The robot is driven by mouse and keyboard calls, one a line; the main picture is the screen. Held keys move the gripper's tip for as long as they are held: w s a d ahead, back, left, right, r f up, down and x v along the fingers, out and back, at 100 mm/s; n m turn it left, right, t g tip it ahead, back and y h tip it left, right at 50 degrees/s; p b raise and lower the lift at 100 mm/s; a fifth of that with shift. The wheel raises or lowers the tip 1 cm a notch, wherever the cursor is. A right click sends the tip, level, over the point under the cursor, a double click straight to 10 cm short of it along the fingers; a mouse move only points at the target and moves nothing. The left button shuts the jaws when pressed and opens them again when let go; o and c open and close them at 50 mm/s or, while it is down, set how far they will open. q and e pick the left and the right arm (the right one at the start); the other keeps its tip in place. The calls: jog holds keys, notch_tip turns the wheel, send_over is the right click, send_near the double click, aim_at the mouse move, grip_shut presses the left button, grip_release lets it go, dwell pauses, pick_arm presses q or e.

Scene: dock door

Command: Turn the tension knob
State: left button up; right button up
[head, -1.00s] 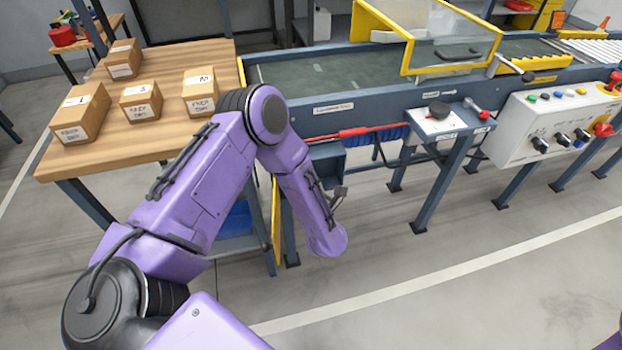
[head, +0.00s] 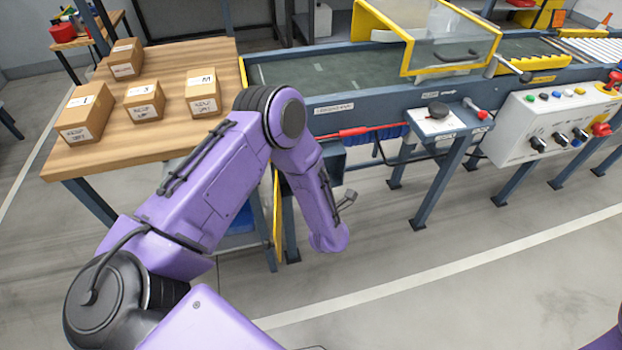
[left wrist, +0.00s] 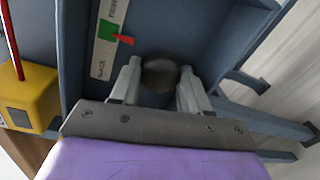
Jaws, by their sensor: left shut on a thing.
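In the left wrist view a dark round knob (left wrist: 160,73) sits in a blue-grey recess. My left gripper (left wrist: 158,82) has its two pale fingers shut on the knob, one on each side. Beside it is a white label strip (left wrist: 103,62) with a green band (left wrist: 108,30) and lettering too small to read surely. A red pointer (left wrist: 124,39) has its tip at the edge of the green band. In the head view my left arm reaches down by the conveyor's near end, and its gripper and the knob are hidden. My right gripper is out of view.
A wooden table (head: 160,65) with several cartons stands left of the conveyor (head: 380,112). A small stand (head: 435,122) and a white control box (head: 555,125) are at its front. A yellow block (left wrist: 33,95) is near the gripper. The floor (head: 400,235) in front is open.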

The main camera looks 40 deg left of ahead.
pick_arm(q)
jog(key=shift+a+r, duration=0.1)
jog(key=o, duration=1)
jog(key=shift+o, duration=0.2)
jog(key=shift+d, duration=0.2)
